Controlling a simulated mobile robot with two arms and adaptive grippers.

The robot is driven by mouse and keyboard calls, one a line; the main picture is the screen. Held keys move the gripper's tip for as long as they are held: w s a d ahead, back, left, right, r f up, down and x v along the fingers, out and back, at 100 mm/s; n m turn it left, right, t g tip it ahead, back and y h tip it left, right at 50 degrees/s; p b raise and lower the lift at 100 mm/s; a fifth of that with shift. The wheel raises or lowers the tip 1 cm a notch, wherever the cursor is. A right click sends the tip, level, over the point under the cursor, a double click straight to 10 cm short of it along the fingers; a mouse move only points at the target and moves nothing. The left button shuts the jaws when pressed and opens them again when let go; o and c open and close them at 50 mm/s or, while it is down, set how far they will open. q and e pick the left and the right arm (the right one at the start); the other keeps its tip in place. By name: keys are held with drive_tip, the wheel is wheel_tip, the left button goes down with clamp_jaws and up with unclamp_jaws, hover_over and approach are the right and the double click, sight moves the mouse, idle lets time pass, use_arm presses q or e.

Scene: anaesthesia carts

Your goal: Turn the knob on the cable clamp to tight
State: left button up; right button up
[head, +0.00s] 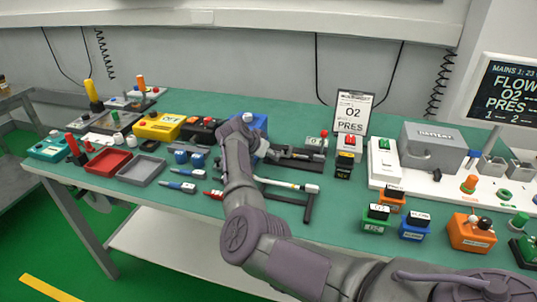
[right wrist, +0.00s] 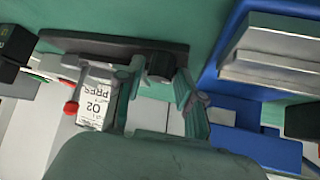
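A black base plate (right wrist: 90,45) with a dark round knob (right wrist: 160,66) shows at the top of the right wrist view; I take this to be the cable clamp. In the head view the black base (head: 300,162) lies on the green bench, just right of my right gripper (head: 265,148). My right gripper's two fingers (right wrist: 160,88) are apart, with the knob between their tips. I cannot tell whether they touch it. In the head view my arm and gripper hide the knob. My left gripper is not in view.
A lever with a red ball (head: 323,133) stands beside the base. A blue vise-like block (head: 256,122) is close behind the gripper and shows in the wrist view (right wrist: 230,90). An O2 sign (head: 352,110) stands behind. Blue and red connectors (head: 182,187) lie left of my arm.

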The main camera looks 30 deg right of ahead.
clamp_jaws()
drive_tip(key=m+g+b, duration=0.1)
drive_tip(key=b, duration=0.1)
drive_tip(key=m+g+b, duration=0.1)
drive_tip(key=b, duration=0.1)
drive_tip(key=shift+w+f+m, duration=0.2)
drive_tip(key=shift+f+m, duration=0.05)
drive_tip(key=shift+m, duration=0.05)
drive_tip(key=shift+r+g+b, duration=0.15)
drive_tip(key=shift+g+b, duration=0.15)
drive_tip(key=shift+b, duration=0.2)
drive_tip(key=shift+o, duration=2.2)
unclamp_jaws()
drive_tip(key=shift+a, duration=0.1)
drive_tip(key=shift+r, duration=0.1)
drive_tip(key=v, duration=1.2)
drive_tip(key=shift+a, duration=0.15)
